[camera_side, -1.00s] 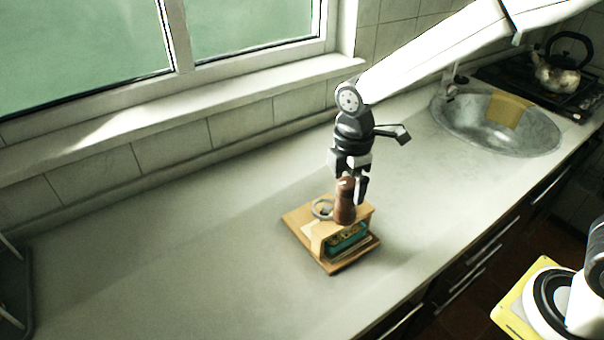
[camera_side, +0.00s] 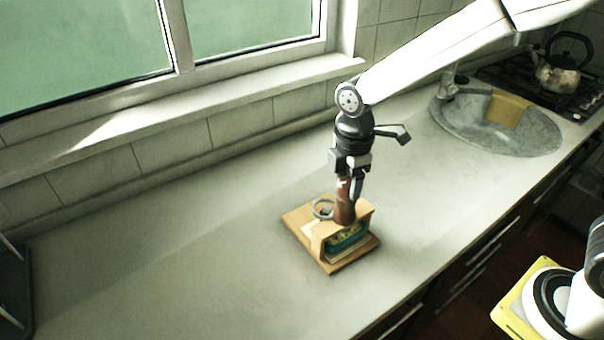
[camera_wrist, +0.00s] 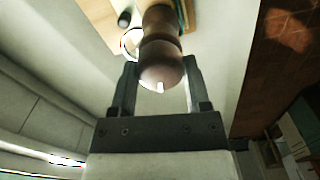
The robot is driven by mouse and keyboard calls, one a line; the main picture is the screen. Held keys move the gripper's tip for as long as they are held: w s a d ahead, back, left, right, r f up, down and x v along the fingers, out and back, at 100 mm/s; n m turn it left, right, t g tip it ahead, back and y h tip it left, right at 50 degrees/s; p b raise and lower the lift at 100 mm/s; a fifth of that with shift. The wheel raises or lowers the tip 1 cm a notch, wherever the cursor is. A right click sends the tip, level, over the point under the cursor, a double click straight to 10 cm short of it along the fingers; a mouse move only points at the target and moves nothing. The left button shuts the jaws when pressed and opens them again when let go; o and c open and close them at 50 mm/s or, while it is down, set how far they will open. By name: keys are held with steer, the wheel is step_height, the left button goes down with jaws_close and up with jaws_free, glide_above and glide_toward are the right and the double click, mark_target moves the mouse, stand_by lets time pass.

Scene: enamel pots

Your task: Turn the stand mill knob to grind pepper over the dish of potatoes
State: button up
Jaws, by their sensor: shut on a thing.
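The brown wooden pepper mill (camera_side: 344,212) stands upright in the light wooden stand (camera_side: 317,236) on the counter. My gripper (camera_side: 349,186) points down from above and is shut on the mill's rounded top knob. In the wrist view the knob (camera_wrist: 161,68) sits between the two fingers (camera_wrist: 160,85), one on each side. The dish of potatoes (camera_side: 346,238) is teal with yellowish contents and sits under the stand's top, below the mill. The stand's top hides part of the dish.
An empty metal ring (camera_side: 323,208) is beside the mill on the stand. The grey counter (camera_side: 180,270) is clear around the stand. A dark rack (camera_side: 14,285) is at the left edge.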

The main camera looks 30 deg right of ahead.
steer(key=m, duration=0.9)
steer(key=shift+m, duration=0.4)
steer(key=m, duration=0.5)
steer(key=shift+m, duration=2.7)
steer(key=o, duration=1.2)
steer(key=shift+c, duration=0.2)
steer(key=shift+n, duration=0.3)
